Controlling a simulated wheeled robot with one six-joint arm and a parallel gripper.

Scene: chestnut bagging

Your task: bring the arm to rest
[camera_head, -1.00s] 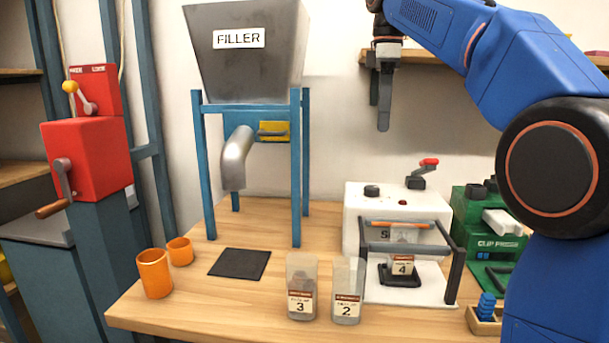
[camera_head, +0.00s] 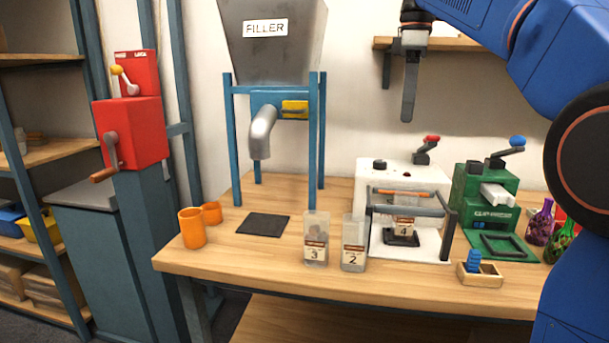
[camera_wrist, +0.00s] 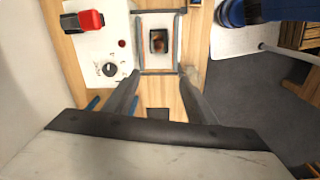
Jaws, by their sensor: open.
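My gripper (camera_head: 409,100) hangs high in front of the back wall in the head view, fingers pointing down. In the wrist view its two fingers (camera_wrist: 160,82) stand well apart with nothing between them. My blue arm fills the upper right of the head view. Below the gripper stands the white sealer (camera_head: 378,172) with a bag labelled 4 (camera_head: 404,226) in its frame; this bag also shows in the wrist view (camera_wrist: 159,42). Bags 3 (camera_head: 316,238) and 2 (camera_head: 353,244) stand upright in front, apart from the gripper.
The filler (camera_head: 270,45) stands at the back with a dark mat (camera_head: 263,225) before it. Two orange cups (camera_head: 192,228) stand at the table's left. A red cranked machine (camera_head: 130,132) is farther left.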

